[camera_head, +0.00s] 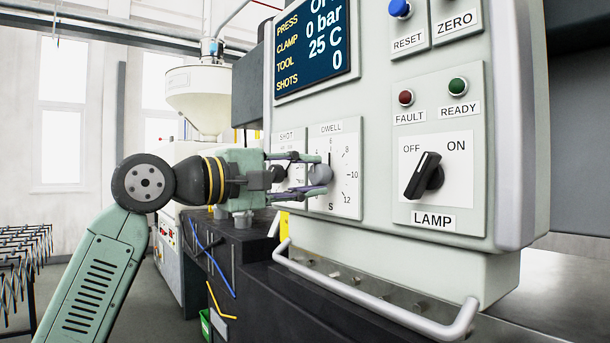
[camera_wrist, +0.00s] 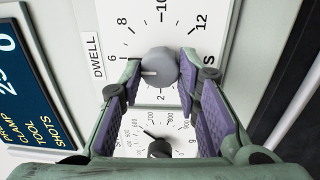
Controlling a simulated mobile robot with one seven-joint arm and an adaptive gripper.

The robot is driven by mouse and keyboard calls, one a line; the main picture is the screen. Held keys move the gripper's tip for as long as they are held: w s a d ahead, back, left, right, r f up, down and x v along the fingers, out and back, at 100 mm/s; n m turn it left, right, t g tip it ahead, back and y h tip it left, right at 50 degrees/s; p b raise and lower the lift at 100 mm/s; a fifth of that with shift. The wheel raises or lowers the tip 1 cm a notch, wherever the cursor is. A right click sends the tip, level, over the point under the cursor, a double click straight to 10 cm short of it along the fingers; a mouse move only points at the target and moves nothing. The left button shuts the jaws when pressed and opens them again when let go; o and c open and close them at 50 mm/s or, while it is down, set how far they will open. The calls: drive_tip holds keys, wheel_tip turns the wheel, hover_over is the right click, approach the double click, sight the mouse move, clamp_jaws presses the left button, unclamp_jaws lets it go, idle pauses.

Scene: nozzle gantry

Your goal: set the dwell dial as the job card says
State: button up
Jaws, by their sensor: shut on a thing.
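The dwell dial (camera_head: 347,200) is a white plate on the pale green control panel, marked DWELL above and S below. Its round grey knob (camera_head: 321,174) sits between the fingertips of my gripper (camera_head: 318,175), which is shut on it from the left. In the wrist view the picture is turned sideways; the purple finger pads flank the knob (camera_wrist: 158,64). A pale line on the knob points toward the DWELL label, near the 6; its exact reading is unclear. The 2, 8, 10 and 12 also show. I see no job card in either view.
The shot dial (camera_wrist: 160,148) is close beside the dwell dial, under my fingers in the wrist view. The lamp switch (camera_head: 424,176), fault light (camera_head: 406,97), ready light (camera_head: 457,87) and blue reset button (camera_head: 400,8) are to the right. A rail (camera_head: 375,302) juts out below the panel.

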drive_tip(key=o, duration=1.2)
drive_tip(key=v, duration=1.2)
drive_tip(key=shift+f, duration=0.1)
